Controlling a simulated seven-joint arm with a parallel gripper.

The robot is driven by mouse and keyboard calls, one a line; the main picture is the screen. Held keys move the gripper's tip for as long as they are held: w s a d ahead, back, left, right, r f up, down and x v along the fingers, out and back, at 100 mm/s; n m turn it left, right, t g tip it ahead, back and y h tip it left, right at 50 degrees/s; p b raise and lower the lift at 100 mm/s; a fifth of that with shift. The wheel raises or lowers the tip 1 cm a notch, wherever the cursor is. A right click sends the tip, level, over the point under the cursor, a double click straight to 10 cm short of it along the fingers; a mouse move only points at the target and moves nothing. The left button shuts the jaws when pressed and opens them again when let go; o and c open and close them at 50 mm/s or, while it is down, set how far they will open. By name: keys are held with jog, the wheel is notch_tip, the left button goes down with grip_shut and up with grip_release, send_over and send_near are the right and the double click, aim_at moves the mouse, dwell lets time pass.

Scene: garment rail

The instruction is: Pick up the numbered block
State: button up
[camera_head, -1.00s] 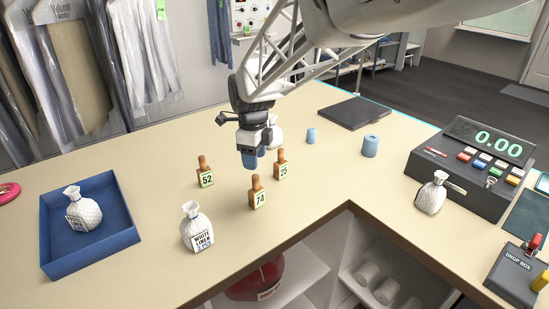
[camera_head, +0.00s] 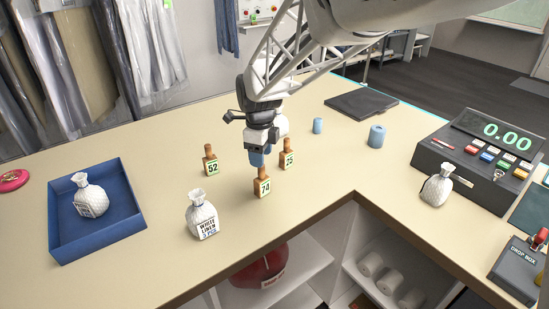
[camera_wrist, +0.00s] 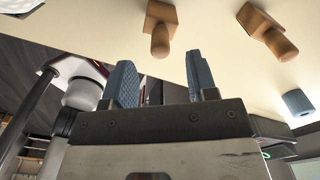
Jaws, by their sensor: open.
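Three wooden blocks with knob tops and number labels stand upright on the beige counter (camera_head: 120,150). Block 52 (camera_head: 211,161) is on the left, block 74 (camera_head: 263,184) is nearest the front and block 25 (camera_head: 287,154) is at the right. My gripper (camera_head: 258,160) is open and empty, with its blue fingers just above and behind block 74's knob in the head view. In the wrist view my gripper (camera_wrist: 163,80) has its fingers apart. One wooden block (camera_wrist: 160,28) shows beyond the gap, and a second (camera_wrist: 265,32) lies further right. Their numbers are hidden there.
A blue tray (camera_head: 136,200) holding a white bag is at the left. A White Linen bag (camera_head: 202,215) stands in front of block 52. The counter's front edge runs close by.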

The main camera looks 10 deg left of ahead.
aim_at(262, 178)
jog(key=shift+f, duration=2.45)
grip_shut()
